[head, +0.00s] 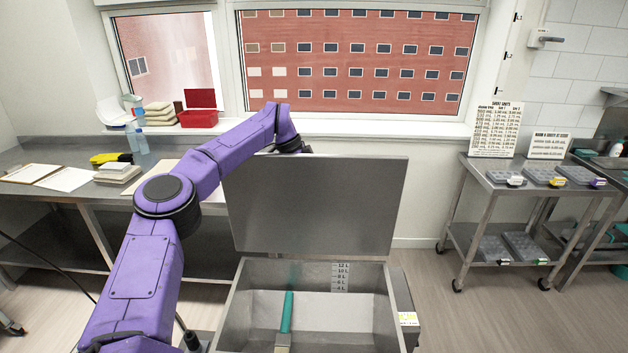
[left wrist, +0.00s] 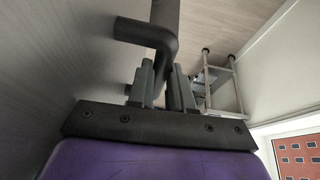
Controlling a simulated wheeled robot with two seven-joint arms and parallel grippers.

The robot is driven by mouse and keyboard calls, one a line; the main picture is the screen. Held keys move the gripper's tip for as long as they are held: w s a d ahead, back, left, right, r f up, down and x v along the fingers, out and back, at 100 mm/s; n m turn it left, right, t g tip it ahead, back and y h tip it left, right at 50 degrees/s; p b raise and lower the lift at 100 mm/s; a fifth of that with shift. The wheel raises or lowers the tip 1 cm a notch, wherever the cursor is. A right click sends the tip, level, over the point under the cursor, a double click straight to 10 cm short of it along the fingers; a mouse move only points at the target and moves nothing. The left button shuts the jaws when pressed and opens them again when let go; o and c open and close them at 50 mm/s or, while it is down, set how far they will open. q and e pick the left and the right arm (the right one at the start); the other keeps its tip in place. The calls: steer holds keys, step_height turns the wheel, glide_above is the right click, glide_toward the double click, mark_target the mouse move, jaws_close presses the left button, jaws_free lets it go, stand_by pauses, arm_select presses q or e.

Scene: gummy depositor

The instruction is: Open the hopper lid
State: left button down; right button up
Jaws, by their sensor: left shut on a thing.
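The hopper (head: 245,310) is a steel bin at the bottom centre of the head view. Its flat grey lid (head: 315,205) stands raised, nearly upright at the back edge, and the bin below is open to view. My left gripper (left wrist: 163,88) is shut on the black bent handle (left wrist: 165,30) of the lid in the left wrist view. In the head view my purple left arm reaches over to the lid's top edge, and the lid hides the fingertips behind it. My right gripper is not in view.
A teal-handled tool (head: 287,312) stands inside the hopper, near a litre scale (head: 341,277) on its back wall. A steel side table (head: 70,190) lies left. A cart (head: 480,170) with trays stands right. Floor between hopper and cart is clear.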

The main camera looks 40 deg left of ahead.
arm_select(q)
steer(key=shift+a+f, duration=0.1)
steer(key=shift+f, duration=0.5)
steer(key=c, duration=1)
jaws_free()
steer(key=shift+w+f, duration=0.1)
steer(key=shift+w, duration=0.05)
steer(key=shift+c, duration=0.2)
steer(key=shift+w+a+r, duration=0.1)
steer(key=shift+a+r, duration=0.05)
steer(key=shift+r, duration=0.2)
steer(key=v, duration=1)
steer(key=shift+w+p, duration=0.2)
steer(key=shift+p, duration=0.25)
steer(key=shift+a, duration=0.15)
